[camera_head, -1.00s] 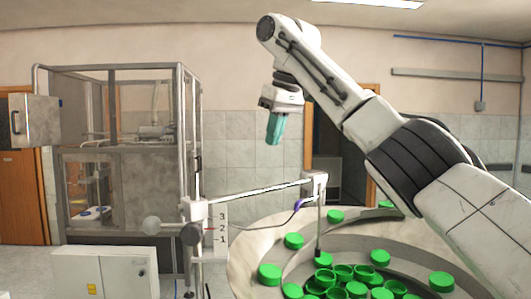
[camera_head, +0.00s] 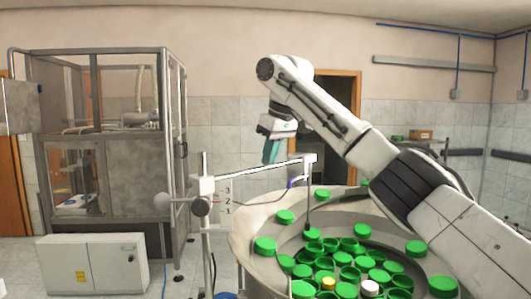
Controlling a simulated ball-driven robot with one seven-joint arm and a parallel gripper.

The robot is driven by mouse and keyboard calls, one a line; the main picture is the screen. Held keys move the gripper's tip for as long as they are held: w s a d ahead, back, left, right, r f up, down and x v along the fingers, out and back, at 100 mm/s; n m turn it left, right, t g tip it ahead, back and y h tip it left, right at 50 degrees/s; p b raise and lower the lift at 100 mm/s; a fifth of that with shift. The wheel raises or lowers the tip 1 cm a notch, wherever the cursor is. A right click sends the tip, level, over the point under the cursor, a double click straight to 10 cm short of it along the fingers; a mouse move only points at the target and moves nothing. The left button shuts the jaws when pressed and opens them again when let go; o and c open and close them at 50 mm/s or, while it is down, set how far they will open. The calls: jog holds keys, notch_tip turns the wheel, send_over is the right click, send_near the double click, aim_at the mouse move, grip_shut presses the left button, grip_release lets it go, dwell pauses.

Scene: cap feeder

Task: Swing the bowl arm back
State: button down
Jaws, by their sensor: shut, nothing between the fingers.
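The bowl arm (camera_head: 262,168) is a thin white bar. It runs from a stand with a round knob (camera_head: 201,206) at the left to a white end block (camera_head: 309,160) over the bowl. A dark rod (camera_head: 307,208) hangs from that end block into the bowl. The feeder bowl (camera_head: 262,207) is a wide metal dish holding many green caps (camera_head: 265,246). My gripper (camera_head: 270,155), with teal fingers, points down and is shut and empty. In the picture it shows just above the bar. I cannot tell whether it touches the bar.
A numbered scale (camera_head: 227,202) stands beside the knob. A yellow cap (camera_head: 328,283) and a white cap (camera_head: 370,288) lie among the green ones. A framed machine enclosure (camera_head: 115,190) and a white cabinet (camera_head: 92,268) stand at left. Open floor shows between enclosure and stand.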

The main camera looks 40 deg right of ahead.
jog(key=shift+s+f+m+b, duration=0.2)
jog(key=shift+s+m+b, duration=0.1)
jog(key=shift+s+b, duration=0.45)
jog(key=s+m+h+b, duration=0.1)
jog(key=s+m+b, duration=0.2)
jog(key=s+b, duration=0.3)
jog(key=shift+s+r, duration=0.2)
jog(key=shift+s, duration=1)
